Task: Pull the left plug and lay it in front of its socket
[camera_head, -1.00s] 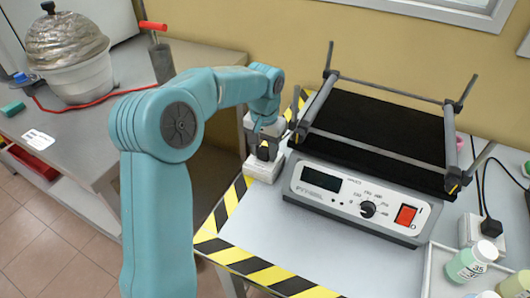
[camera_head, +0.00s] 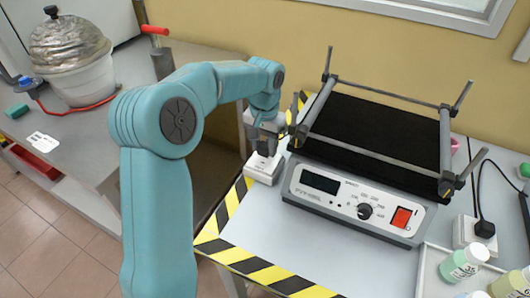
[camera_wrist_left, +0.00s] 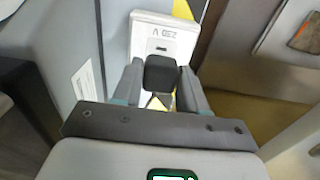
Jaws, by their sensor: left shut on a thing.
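The left socket (camera_head: 262,170) is a white box on the table, left of the grey device. It also shows in the wrist view (camera_wrist_left: 150,30), with a label and a dark slot on its face. My left gripper (camera_head: 267,150) is just above this socket and shut on the black left plug (camera_wrist_left: 160,72). The fingers hide most of the plug in the head view. The plug appears apart from the socket, slightly above it. My right gripper is not in view.
The grey device (camera_head: 350,198) with a black top and rail frame stands close on the right. Another black plug (camera_head: 485,228) sits in a white socket at the right. Yellow-black tape (camera_head: 240,258) edges the table. Bare table lies in front of the left socket.

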